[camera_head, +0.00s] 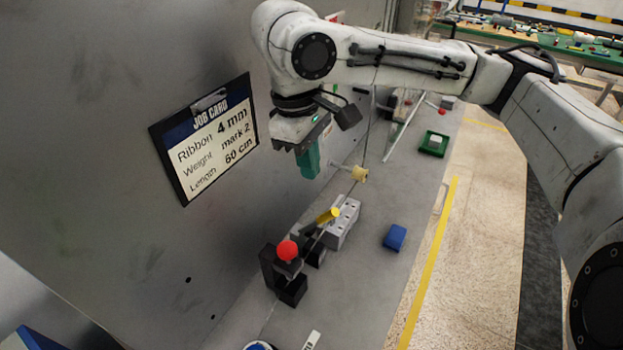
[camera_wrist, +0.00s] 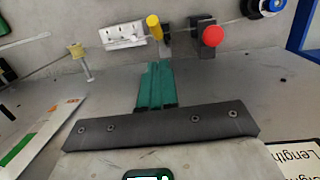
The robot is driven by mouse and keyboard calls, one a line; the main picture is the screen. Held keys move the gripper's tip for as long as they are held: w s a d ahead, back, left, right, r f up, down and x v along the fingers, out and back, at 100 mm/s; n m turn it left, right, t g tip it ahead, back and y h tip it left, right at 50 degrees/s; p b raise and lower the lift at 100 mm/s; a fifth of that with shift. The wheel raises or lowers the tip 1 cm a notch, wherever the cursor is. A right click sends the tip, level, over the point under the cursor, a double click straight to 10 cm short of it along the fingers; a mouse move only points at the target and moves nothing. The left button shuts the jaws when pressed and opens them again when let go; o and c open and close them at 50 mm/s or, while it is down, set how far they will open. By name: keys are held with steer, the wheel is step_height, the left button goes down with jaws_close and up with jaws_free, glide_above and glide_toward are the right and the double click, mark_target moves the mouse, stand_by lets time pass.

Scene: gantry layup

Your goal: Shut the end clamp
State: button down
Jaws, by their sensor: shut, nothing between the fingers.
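A black clamp with a red ball knob (camera_head: 288,250) stands on the grey bench ledge; the red knob also shows in the wrist view (camera_wrist: 212,36). Beside it a lever with a yellow grip (camera_head: 327,215) slants up near a grey metal block (camera_head: 342,222); the yellow grip shows in the wrist view (camera_wrist: 153,24). I cannot tell for sure which of these is the end clamp, or whether its jaw is closed. My gripper (camera_head: 308,172), with green fingers, is shut and empty, above and behind them, apart from both. The fingers show in the wrist view (camera_wrist: 157,65).
A job card (camera_head: 205,137) hangs on the grey wall panel at left. A pale yellow spool (camera_head: 359,174) sticks out on a peg near my gripper. A blue block (camera_head: 395,237) and a green tray (camera_head: 434,143) lie on the ledge. The ledge front has free room.

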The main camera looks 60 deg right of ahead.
glide_toward(320, 217)
steer(key=f, duration=0.5)
steer(key=shift+s+d, duration=0.2)
steer(key=shift+s, duration=0.05)
